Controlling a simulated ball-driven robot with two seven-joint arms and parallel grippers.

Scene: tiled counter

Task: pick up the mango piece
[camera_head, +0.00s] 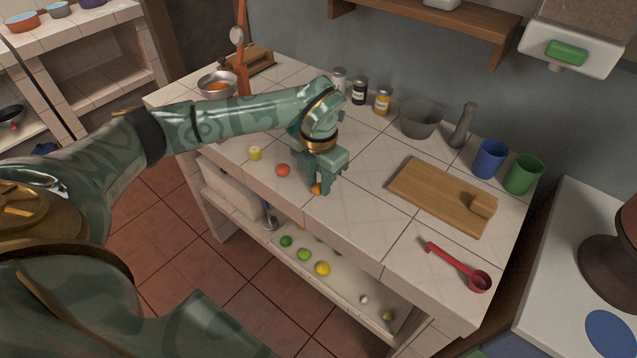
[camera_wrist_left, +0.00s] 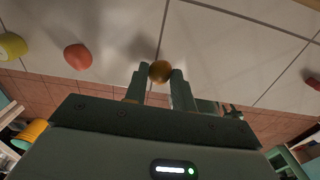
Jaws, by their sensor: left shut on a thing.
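The mango piece (camera_head: 316,189) is a small orange-yellow lump near the front edge of the tiled counter. My left gripper (camera_head: 320,187) reaches down over it and is shut on it. In the left wrist view the mango piece (camera_wrist_left: 160,71) sits between the two fingertips of my left gripper (camera_wrist_left: 158,76), with a finger on each side. I cannot tell whether it still touches the counter. My right gripper is not in view.
A red-orange piece (camera_head: 283,170) and a pale yellow piece (camera_head: 255,153) lie left of my gripper. A cutting board (camera_head: 430,201), a red scoop (camera_head: 457,264), blue cup (camera_head: 489,158) and green cup (camera_head: 523,174) stand right. A grey mortar (camera_head: 419,120) and jars line the back.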

